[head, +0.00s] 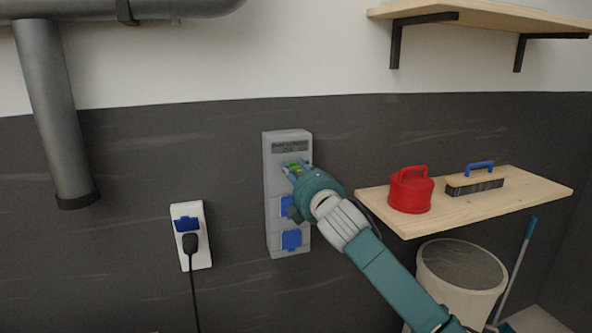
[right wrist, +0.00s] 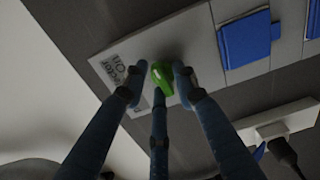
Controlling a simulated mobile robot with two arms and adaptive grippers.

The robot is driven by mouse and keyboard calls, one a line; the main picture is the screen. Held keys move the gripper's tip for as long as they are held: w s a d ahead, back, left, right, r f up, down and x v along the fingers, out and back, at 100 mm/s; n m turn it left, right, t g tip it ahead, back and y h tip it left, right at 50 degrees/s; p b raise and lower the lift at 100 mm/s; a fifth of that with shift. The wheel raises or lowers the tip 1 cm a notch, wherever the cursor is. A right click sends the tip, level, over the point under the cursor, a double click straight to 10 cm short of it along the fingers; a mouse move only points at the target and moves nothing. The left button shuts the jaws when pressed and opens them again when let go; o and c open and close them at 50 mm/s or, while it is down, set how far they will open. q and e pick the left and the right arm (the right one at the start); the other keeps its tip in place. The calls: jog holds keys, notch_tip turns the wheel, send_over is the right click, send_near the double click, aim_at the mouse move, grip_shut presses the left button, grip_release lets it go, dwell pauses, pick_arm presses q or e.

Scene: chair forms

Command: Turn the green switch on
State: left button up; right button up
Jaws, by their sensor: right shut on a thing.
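The green switch (head: 293,166) is on the upper part of a grey wall box (head: 275,235), below a dark label (head: 290,147). My right gripper (head: 297,172) reaches up to it from the lower right and is shut on it. In the right wrist view the green switch (right wrist: 162,78) sits between the fingers, with a finger on either side and one below. Lettering with what looks like "On" shows on the panel beside it. The fingers hide part of the switch, so I cannot tell its exact turn. My left gripper is not in view.
Blue socket covers (head: 291,240) are lower on the box. A white socket (head: 188,218) with a black plug (head: 190,244) and cable is left. A wooden shelf (head: 510,205) right holds a red canister (head: 410,190) and a brush (head: 474,182). A bucket (head: 460,275) stands below.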

jog(key=shift+r+m, duration=0.55)
jog(key=shift+m, duration=0.05)
jog(key=o, duration=0.9)
jog(key=shift+c, duration=0.2)
jog(key=shift+d+f, duration=0.1)
jog(key=shift+f, duration=0.25)
jog(key=shift+s, duration=0.1)
jog(key=v, duration=1.1)
jog(key=shift+s, duration=0.35)
jog(key=shift+d, duration=0.15)
